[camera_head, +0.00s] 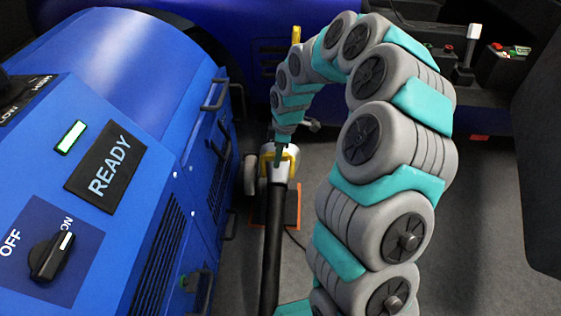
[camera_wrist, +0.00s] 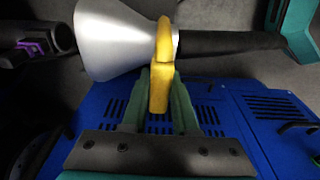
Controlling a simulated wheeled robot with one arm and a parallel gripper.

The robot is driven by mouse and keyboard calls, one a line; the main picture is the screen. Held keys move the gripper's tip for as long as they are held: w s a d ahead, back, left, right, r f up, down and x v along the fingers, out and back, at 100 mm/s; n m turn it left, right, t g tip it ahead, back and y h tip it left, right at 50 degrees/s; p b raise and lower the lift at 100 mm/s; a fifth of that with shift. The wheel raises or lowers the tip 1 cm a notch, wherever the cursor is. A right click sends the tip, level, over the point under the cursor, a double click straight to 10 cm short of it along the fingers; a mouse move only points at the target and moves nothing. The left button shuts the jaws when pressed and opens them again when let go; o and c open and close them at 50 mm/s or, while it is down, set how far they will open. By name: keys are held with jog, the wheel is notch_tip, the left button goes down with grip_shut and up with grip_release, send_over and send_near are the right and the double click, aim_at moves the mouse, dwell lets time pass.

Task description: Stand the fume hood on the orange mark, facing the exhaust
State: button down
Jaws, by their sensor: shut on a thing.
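The fume hood is a silver cone (camera_wrist: 115,40) with a yellow handle (camera_wrist: 160,65) and a black hose (camera_wrist: 230,43) behind it. In the wrist view its wide mouth points left, toward a dark round pipe end (camera_wrist: 62,38) that looks like the exhaust. My gripper (camera_wrist: 160,92) is shut on the yellow handle. In the head view the hood (camera_head: 280,171) is partly hidden by my gripper (camera_head: 283,148). I cannot tell whether the hood touches the floor.
A blue machine (camera_head: 120,60) with a READY sign (camera_head: 103,175) and handles fills the left, close to the hood. A blue car body (camera_head: 235,25) stands at the back. A dark bench (camera_head: 440,55) with small items is back right. Grey floor (camera_head: 475,230) is open at right.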

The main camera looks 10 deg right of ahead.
jog(key=shift+w+f, duration=0.3)
jog(key=shift+w, duration=0.4)
jog(key=shift+w+f, duration=0.25)
jog(key=shift+w, duration=0.4)
jog(key=shift+w+f, duration=0.3)
jog(key=shift+w, duration=0.4)
jog(key=shift+w+f, duration=1)
jog(key=shift+w, duration=0.1)
jog(key=c, duration=0.7)
grip_release()
jog(key=shift+f, duration=0.15)
